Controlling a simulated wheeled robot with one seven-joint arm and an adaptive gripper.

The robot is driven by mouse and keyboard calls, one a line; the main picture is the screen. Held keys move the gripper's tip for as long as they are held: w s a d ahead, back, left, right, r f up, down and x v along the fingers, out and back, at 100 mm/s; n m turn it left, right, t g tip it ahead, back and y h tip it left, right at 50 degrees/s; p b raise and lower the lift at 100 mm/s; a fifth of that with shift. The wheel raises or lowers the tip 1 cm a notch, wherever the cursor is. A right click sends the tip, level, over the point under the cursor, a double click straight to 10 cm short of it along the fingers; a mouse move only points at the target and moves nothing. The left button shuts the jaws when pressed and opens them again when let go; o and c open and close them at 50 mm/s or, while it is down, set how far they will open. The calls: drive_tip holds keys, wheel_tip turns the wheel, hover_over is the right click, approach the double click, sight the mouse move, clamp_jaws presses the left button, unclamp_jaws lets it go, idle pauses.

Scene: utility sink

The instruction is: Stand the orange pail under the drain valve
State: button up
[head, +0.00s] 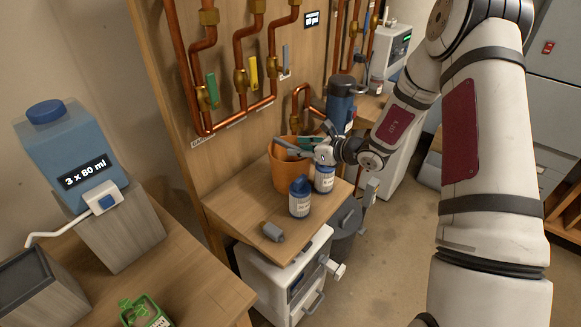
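The orange pail (284,178) stands upright on the wooden bench top, close to the back board, below the copper pipes. My gripper (296,146) is at the pail's right side, with its grey fingers over the rim. Whether they are closed on the pail cannot be told at this size. Copper pipes on the board carry valves with a green handle (213,89), a yellow handle (253,72) and a grey handle (285,57). A bent copper pipe (303,98) is behind the pail. The small pipe labels are unreadable, so I cannot tell which valve is the drain valve.
Two blue-capped bottles (299,201) (324,178) stand right and in front of the pail. A small grey cylinder (272,231) lies near the bench's front edge. A dark blue canister (341,101) stands behind my gripper. A blue-liquid dispenser (70,150) is at left.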

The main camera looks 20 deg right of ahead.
sight(290, 144)
drive_tip(key=x, duration=0.4)
drive_tip(key=shift+w+a, duration=0.1)
drive_tip(key=shift+a, duration=0.05)
drive_tip(key=shift+c, duration=0.3)
clamp_jaws()
